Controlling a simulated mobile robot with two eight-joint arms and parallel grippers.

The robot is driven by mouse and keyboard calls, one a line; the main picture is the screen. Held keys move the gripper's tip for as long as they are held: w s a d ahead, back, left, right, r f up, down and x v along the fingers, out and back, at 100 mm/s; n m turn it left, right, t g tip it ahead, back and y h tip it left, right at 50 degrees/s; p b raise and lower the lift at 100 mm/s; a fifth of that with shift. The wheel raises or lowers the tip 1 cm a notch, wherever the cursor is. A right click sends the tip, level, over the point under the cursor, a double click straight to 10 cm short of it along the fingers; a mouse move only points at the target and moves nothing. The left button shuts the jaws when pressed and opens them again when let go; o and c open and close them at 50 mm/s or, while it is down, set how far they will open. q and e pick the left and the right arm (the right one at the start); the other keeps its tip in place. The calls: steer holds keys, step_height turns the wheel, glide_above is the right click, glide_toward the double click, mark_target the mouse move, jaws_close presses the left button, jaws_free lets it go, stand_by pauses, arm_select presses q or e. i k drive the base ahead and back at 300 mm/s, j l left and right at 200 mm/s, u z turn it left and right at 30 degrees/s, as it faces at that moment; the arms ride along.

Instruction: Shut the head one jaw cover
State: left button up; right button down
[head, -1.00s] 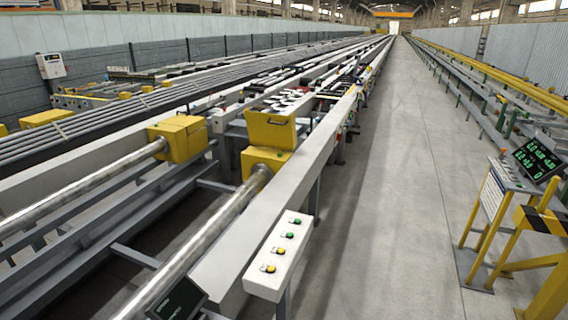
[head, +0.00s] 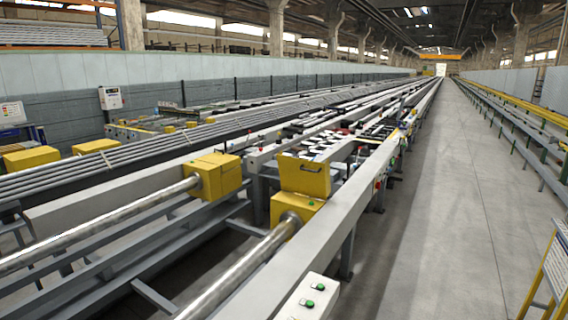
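A yellow jaw head (head: 297,207) sits at the end of a silver cylinder (head: 238,272) near the middle of the head view. Its yellow cover (head: 305,176) stands raised, with a dark handle on its face. A second yellow jaw head (head: 216,176) is to the left, on another silver cylinder (head: 110,220), and its top looks closed. I cannot read which head is number one. Neither of my grippers shows in the view.
A grey beam (head: 330,230) runs along the right side of the raised-cover head. A white button box (head: 310,299) is at the bottom. The concrete aisle (head: 450,200) on the right is clear. A yellow-framed stand (head: 552,270) is at the right edge.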

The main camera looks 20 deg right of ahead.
mark_target(311, 179)
steer(key=i+l+u, duration=0.15)
steer(key=l, duration=0.2)
steer(key=i+l+u, duration=0.15)
steer(key=l, duration=0.2)
steer(key=i+l+u, duration=0.1)
steer(key=l, duration=0.25)
steer(key=i+l, duration=0.15)
steer(key=l, duration=0.25)
steer(key=i+l+u, duration=0.1)
steer(key=l, duration=0.3)
steer(key=i+l, duration=0.15)
steer(key=l, duration=0.25)
steer(key=i+l+u, duration=0.1)
steer(key=l, duration=0.3)
steer(key=i+l, duration=0.1)
steer(key=l, duration=0.3)
